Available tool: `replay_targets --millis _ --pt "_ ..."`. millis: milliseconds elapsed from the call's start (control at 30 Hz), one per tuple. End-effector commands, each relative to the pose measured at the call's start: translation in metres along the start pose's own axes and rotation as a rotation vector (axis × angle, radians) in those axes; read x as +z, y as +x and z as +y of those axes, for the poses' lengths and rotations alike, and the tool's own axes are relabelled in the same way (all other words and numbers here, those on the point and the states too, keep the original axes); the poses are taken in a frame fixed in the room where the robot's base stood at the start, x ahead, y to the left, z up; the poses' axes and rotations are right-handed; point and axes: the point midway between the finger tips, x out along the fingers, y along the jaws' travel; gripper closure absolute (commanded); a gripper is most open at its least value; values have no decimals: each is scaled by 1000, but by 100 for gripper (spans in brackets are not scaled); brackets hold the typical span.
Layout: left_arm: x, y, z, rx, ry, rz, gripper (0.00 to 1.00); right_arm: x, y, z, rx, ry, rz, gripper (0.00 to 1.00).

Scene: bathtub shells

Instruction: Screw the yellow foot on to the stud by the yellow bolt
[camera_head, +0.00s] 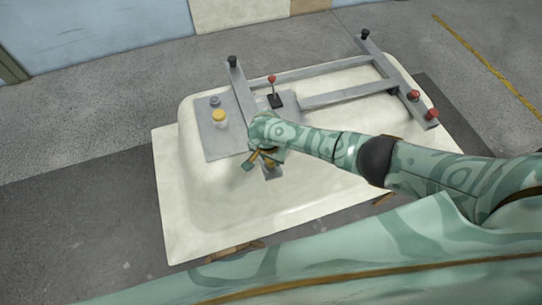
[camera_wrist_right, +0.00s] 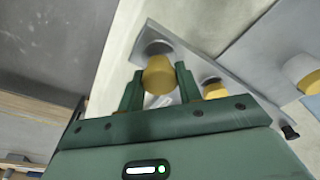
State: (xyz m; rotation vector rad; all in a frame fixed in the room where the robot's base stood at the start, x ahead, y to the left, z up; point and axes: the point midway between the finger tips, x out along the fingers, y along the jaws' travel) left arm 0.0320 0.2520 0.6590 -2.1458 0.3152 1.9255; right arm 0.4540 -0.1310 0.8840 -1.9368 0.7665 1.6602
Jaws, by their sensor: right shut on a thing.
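My right gripper (camera_wrist_right: 158,85) is shut on the yellow foot (camera_wrist_right: 160,76), with one finger on each side of it. The foot is over the end of a grey bar (camera_wrist_right: 180,52), close to a round grey piece, probably the stud (camera_wrist_right: 158,47). I cannot tell whether foot and stud touch. The yellow bolt (camera_wrist_right: 215,89) stands on the same bar, right of the gripper. In the head view my right gripper (camera_head: 264,160) is over the near end of the bar; its hand hides most of the foot and stud. My left gripper is not in view.
The upturned white tub shell (camera_head: 310,180) carries the grey frame (camera_head: 335,95). A grey plate (camera_head: 222,145) left of the gripper holds a yellow-topped piece (camera_head: 219,116) and a grey one (camera_head: 215,100). Red feet (camera_head: 432,114) and black feet (camera_head: 232,61) rise from the frame.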

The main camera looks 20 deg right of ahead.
Motion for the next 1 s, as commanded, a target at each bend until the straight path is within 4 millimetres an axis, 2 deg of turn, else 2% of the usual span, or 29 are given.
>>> replay_targets --millis 433,467,533,833,933,1000 --pt "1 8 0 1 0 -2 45 2 12 0 0 0 -1 88" --pt "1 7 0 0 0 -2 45 2 12 0 -1 0 0 60" --pt "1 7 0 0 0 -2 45 2 11 0 -1 0 0 40" --pt "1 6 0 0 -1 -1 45 2 9 0 0 0 0 40" --pt "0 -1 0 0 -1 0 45 2 0 0 0 -1 -1 40" --pt "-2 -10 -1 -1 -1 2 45 1 -14 0 -2 -1 -1 40"
